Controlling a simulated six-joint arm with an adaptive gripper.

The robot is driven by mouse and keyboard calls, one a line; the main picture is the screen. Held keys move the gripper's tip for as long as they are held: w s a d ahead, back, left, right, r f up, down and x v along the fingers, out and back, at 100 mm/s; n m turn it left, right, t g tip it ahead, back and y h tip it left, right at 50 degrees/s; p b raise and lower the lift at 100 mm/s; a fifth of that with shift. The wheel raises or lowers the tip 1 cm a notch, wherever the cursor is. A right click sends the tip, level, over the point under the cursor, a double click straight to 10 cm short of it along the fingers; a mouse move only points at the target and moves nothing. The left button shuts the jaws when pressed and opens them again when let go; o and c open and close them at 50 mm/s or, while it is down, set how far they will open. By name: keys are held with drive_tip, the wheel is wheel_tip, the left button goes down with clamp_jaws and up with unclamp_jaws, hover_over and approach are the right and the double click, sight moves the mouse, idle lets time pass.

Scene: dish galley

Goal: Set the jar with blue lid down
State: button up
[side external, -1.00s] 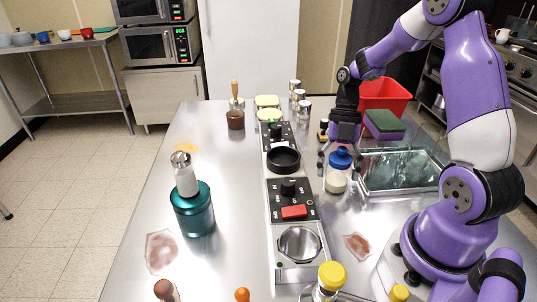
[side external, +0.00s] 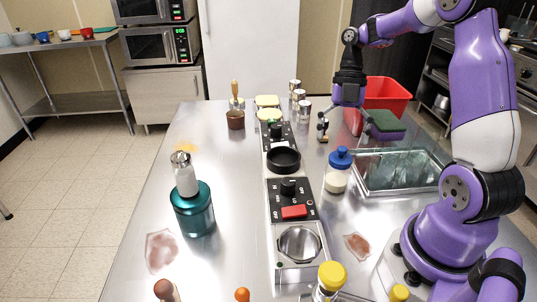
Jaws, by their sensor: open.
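The jar with blue lid (side external: 337,171) stands upright on the steel counter, between the long black-and-steel appliance strip and the metal tray. Pale contents show in its lower part. My gripper (side external: 338,134) is open and empty, above and behind the jar, apart from it. Its fingers point down over the counter near a small dark-topped bottle.
The metal tray (side external: 412,176) lies right of the jar, with a green-and-purple sponge (side external: 386,126) and a red bin (side external: 384,96) behind it. Several shakers (side external: 297,99) stand at the back. A teal canister (side external: 195,213) stands on the left. The counter's left middle is mostly clear.

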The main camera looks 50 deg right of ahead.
drive_tip(key=s+a+r+m+t+h, duration=0.2)
drive_tip(key=a+r+m+t, duration=0.2)
drive_tip(key=m, duration=0.8)
drive_tip(key=s+a+r+m+t+h, duration=0.2)
drive_tip(key=a+r+m+t, duration=0.1)
drive_tip(key=a+m, duration=0.5)
drive_tip(key=m, duration=0.3)
drive_tip(key=shift+a+r+m+t, duration=0.2)
drive_tip(key=shift+r+m+t, duration=0.2)
